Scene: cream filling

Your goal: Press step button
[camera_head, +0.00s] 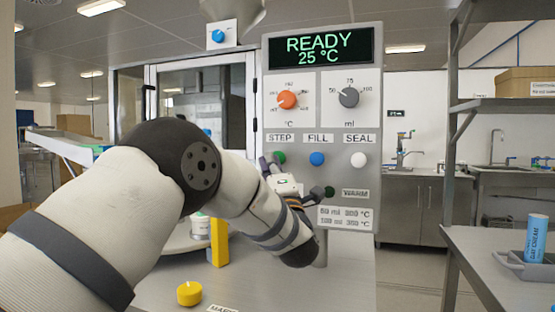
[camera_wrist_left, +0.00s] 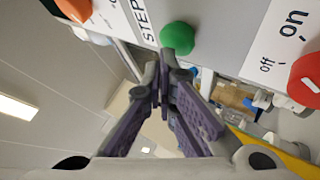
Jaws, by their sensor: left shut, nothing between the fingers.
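The machine's panel (camera_head: 344,115) carries the green step button (camera_head: 279,158) under the STEP label (camera_head: 280,138). The button also shows as a round green knob (camera_wrist_left: 177,38) in the left wrist view. My left gripper (camera_head: 268,166) is shut and empty, just below and left of the button in the head view. In the left wrist view its closed fingertips (camera_wrist_left: 164,68) overlap the button's lower edge. I cannot tell whether they touch it. My right gripper is not in view.
Blue fill (camera_head: 317,159) and white seal (camera_head: 358,160) buttons sit right of the step button. The display (camera_head: 318,48) reads READY, 25 °C. A yellow-capped item (camera_head: 189,293) stands on the counter below. A shelf rack (camera_head: 505,105) stands at right.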

